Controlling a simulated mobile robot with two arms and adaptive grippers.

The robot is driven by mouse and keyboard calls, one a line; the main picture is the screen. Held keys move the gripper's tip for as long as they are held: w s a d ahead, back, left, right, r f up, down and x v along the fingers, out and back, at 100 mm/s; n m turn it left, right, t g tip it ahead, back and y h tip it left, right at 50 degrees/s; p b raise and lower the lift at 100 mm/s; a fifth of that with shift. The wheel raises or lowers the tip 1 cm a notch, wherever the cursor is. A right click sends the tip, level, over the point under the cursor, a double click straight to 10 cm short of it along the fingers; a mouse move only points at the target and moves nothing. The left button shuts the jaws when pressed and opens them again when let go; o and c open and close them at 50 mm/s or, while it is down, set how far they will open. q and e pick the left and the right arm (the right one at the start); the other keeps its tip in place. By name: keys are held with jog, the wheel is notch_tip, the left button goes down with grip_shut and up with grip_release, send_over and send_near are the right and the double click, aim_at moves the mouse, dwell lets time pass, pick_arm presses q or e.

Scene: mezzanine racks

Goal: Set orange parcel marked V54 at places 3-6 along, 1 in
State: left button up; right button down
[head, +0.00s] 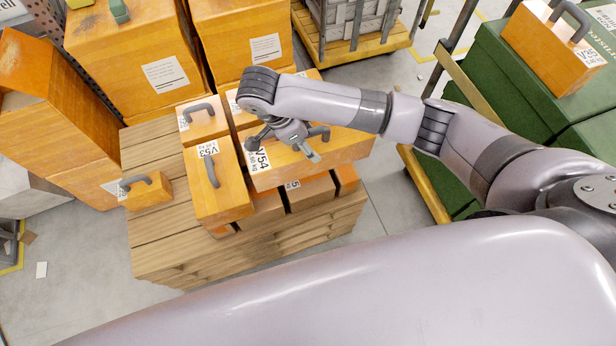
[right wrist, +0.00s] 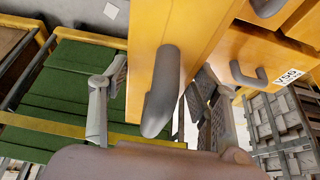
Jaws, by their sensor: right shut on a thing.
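The orange parcel marked V54 (head: 330,150) is a long box with a grey handle and a white label at its left end. It is over the right part of the wooden plank stack (head: 150,255), above smaller orange boxes. My right gripper (head: 297,143) is shut on the parcel's handle from above and hides part of its top. In the right wrist view, the grey handle (right wrist: 163,95) rises between the fingers, with the parcel's orange face (right wrist: 150,30) behind it. I cannot tell whether the parcel rests on the boxes beneath. My left gripper is not in view.
An orange parcel marked V53 (head: 218,190) stands directly left of V54, with a small orange box (head: 150,190) farther left. Tall orange boxes (head: 130,50) stand behind. Green crates (head: 490,85) carrying an orange box (head: 555,45) are at right.

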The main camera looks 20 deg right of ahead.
notch_tip(320, 180, down, 7)
jog(key=b, duration=0.4)
jog(key=shift+f, duration=0.1)
notch_tip(320, 180, down, 2)
jog(key=shift+w+f, duration=0.1)
pick_arm(q)
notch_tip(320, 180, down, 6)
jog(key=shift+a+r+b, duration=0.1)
jog(key=shift+b, duration=0.2)
pick_arm(e)
notch_tip(320, 180, down, 5)
jog(key=shift+f, duration=0.1)
jog(key=c, duration=0.6)
grip_release()
jog(key=shift+f, duration=0.15)
